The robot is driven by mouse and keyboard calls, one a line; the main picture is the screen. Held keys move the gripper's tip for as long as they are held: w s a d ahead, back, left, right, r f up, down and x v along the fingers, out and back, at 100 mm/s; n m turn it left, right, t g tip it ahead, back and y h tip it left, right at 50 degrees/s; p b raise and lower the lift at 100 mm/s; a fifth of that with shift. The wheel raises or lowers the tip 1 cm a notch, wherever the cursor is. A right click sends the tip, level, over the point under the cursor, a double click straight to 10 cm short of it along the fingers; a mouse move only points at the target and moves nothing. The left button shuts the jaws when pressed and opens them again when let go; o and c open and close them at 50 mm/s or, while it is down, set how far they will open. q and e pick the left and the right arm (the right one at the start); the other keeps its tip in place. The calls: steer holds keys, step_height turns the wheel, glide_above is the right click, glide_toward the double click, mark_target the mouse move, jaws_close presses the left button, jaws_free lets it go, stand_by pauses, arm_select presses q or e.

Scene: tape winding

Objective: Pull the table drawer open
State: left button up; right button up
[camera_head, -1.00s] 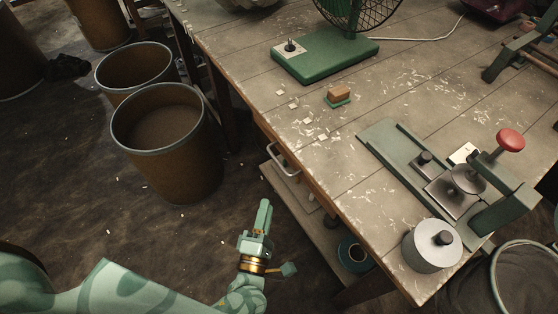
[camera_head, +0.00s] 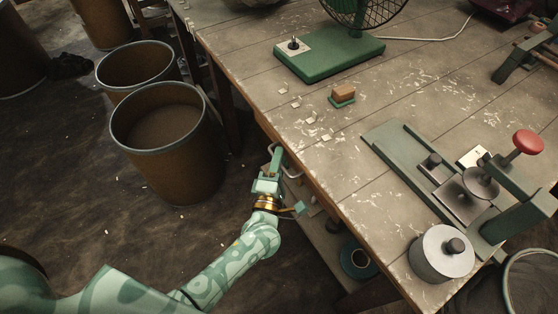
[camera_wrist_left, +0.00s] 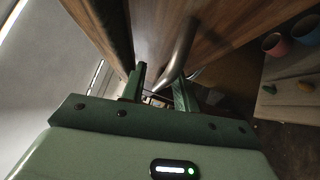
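The table drawer's wooden front (camera_wrist_left: 220,25) fills the top of the left wrist view, with a curved metal handle (camera_wrist_left: 181,45) on it. My left gripper (camera_wrist_left: 158,84) is open. Its two green fingers stand apart, with the handle bar reaching down between them; I cannot tell whether either finger touches it. In the head view the left gripper (camera_head: 277,153) is at the table's left side, at the handle, and covers part of it. The drawer looks shut. My right gripper is not in view.
The worktable (camera_head: 345,160) carries a green fan base (camera_head: 330,57), a small block (camera_head: 343,93), a tape device (camera_head: 400,150) and a grey roll (camera_head: 440,254). Brown bins (camera_head: 168,150) stand left of the table. A low shelf holds a dark roll (camera_head: 358,260).

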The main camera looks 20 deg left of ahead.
arm_select(q)
jaws_close()
steer(key=shift+s+a, duration=0.1)
steer(key=shift+s, duration=0.05)
